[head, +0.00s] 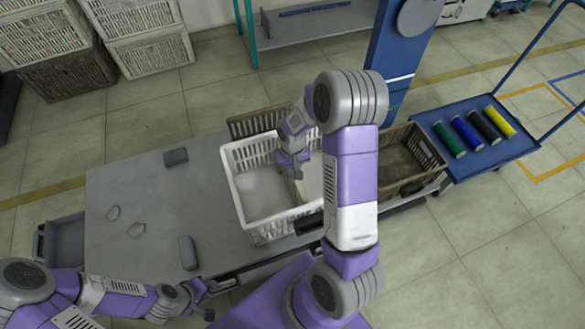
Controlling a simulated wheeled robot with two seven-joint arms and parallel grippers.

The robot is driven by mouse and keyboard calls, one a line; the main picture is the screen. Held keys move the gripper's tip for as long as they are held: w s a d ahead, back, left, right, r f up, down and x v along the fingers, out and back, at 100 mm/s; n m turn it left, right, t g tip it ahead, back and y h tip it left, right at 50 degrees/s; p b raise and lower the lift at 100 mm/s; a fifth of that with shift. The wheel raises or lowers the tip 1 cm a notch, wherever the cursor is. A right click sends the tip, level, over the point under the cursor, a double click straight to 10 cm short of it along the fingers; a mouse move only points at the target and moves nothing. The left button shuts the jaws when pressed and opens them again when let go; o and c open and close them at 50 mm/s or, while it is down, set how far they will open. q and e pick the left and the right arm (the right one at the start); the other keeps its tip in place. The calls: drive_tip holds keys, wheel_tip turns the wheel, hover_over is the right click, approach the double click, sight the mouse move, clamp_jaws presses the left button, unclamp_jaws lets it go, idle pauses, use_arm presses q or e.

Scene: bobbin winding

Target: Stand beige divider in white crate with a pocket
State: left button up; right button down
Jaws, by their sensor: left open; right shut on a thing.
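The white crate (236,190) with slatted walls stands at the right end of the grey table. My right gripper (292,170) reaches down inside it, right of its middle, and is shut on a thin beige piece, apparently the beige divider (298,174). Only a small edge of the divider shows; the gripper and my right arm hide the rest. I cannot tell whether it touches the crate floor or sits in a pocket. My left gripper (206,301) is open and empty, low at the table's front edge, well away from the crate.
A brown crate (245,125) stands behind the white one, and another (430,152) to its right. A blue cart (480,158) holds several coloured spools. Small dark objects (175,157) (188,253) lie on the table (145,200). Its middle is mostly clear.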

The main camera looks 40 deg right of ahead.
drive_tip(key=c, duration=1)
unclamp_jaws()
drive_tip(key=shift+r+p, duration=1.35)
drive_tip(key=shift+r, duration=2.5)
drive_tip(key=shift+r, duration=0.1)
